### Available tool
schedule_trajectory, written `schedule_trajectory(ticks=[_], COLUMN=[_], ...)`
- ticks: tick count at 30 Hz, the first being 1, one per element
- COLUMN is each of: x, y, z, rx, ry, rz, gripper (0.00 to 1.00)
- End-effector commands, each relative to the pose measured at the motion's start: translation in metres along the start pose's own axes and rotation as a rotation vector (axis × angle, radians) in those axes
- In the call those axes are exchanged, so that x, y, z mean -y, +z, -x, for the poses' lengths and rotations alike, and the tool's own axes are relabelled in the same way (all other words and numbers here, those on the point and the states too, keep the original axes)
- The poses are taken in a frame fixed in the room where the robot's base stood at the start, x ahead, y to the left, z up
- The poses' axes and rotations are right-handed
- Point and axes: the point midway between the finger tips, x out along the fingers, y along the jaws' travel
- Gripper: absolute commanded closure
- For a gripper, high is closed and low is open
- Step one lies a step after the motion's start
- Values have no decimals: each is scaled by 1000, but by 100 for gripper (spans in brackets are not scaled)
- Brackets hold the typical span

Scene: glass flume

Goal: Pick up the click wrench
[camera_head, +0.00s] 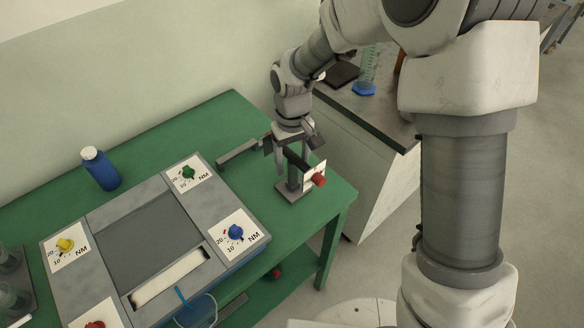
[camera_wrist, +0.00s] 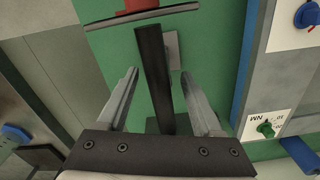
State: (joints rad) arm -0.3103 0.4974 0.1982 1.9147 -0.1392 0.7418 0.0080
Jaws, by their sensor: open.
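My gripper (camera_head: 292,165) points down over the right end of the green table, fingers apart. In the wrist view, a dark straight bar (camera_wrist: 154,75) runs between the open fingers (camera_wrist: 160,85), with a gap on both sides. It looks like the click wrench, but no label shows. In the head view, the fingers partly hide this dark bar (camera_head: 296,159), by a small stand (camera_head: 291,194) with a white card and red knob (camera_head: 318,180). A long grey bar (camera_head: 240,151) lies left of the gripper; whether it joins the dark one is unclear.
A grey box (camera_head: 150,235) with coloured knobs on NM cards fills the table's middle. A blue bottle (camera_head: 101,170) stands behind it. A dark-topped counter (camera_head: 378,118) with a blue-footed cylinder (camera_head: 367,75) is beyond the table's right end.

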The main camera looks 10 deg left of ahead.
Motion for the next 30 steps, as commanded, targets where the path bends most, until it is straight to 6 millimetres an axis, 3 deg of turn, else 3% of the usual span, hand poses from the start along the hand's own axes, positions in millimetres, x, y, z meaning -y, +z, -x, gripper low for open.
schedule_trajectory(ticks=[9,19,30], x=[0,0,0], y=[3,2,2], z=[-43,-51,-51], rx=[4,0,1], ry=[0,0,0], rz=[2,1,1], gripper=[32,32,97])
